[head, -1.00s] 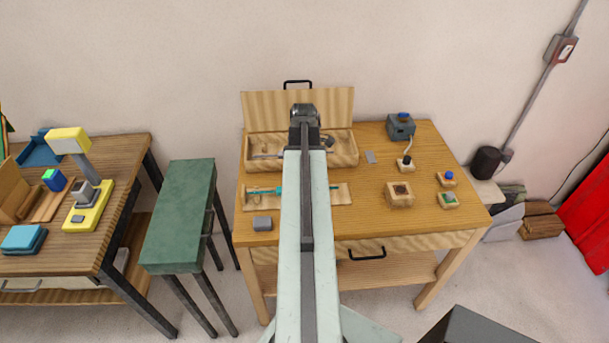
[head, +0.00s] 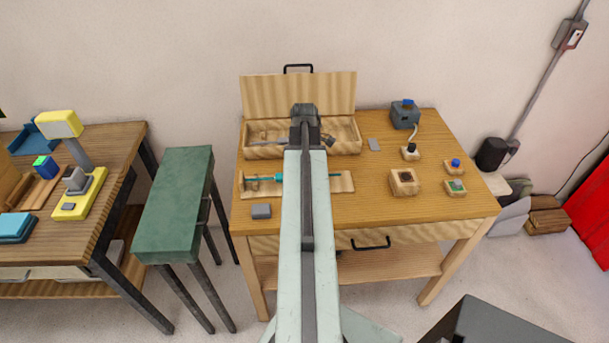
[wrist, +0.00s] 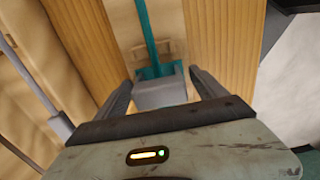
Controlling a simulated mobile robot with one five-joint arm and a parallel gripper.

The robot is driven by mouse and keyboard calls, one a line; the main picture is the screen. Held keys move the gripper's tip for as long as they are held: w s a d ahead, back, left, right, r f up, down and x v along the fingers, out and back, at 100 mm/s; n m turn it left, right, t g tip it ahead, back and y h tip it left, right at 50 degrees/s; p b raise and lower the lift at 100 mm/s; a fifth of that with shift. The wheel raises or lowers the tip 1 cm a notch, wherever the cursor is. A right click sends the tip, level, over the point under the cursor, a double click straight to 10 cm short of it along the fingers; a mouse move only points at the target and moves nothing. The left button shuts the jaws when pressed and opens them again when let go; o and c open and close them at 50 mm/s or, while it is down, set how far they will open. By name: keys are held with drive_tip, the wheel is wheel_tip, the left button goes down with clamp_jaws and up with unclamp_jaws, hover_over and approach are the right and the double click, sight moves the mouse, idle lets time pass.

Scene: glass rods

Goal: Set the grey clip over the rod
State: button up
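A grey clip (wrist: 161,92) shows between the two fingers of my gripper (wrist: 161,76) in the wrist view.
An open wooden box (head: 346,146) stands behind the rod, with its lid up. A grey block (head: 261,211) lies at the table's front left. Small wooden blocks (head: 404,181) and a grey device (head: 404,115) stand to the right. The front middle right of the table is clear.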

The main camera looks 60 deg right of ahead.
drive_tip(key=shift+r, duration=0.15)
wheel_tip(320, 180, up, 8)
drive_tip(key=p, duration=0.8)
drive_tip(key=shift+f, duration=0.25)
